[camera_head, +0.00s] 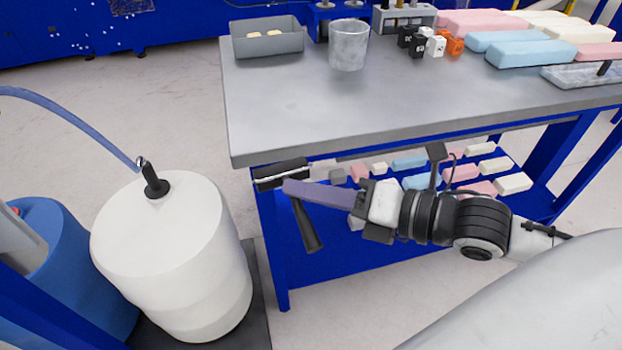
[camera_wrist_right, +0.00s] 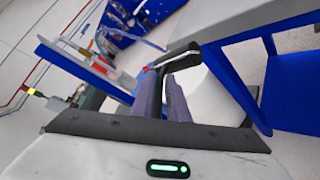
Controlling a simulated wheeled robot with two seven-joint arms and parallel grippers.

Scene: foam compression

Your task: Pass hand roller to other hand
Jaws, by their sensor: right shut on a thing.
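The hand roller (camera_head: 307,228) has a black handle that hangs down and a dark roller head (camera_head: 278,175) lying roughly sideways at its top. My right gripper (camera_head: 288,188), with long purple fingers, is shut on it in front of the table's near edge, below the tabletop. In the right wrist view the roller (camera_wrist_right: 178,54) shows as a black bar at the tips of the purple fingers (camera_wrist_right: 163,92). The fingers hide part of the roller. My left gripper is in neither view.
A grey table (camera_head: 290,115) holds a grey bin (camera_head: 268,45), a cup (camera_head: 348,48), small black, white and orange blocks, and foam blocks (camera_head: 530,53). Its lower shelf holds more foam. A white drum (camera_head: 170,260) with a hose stands left of the roller, with floor between.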

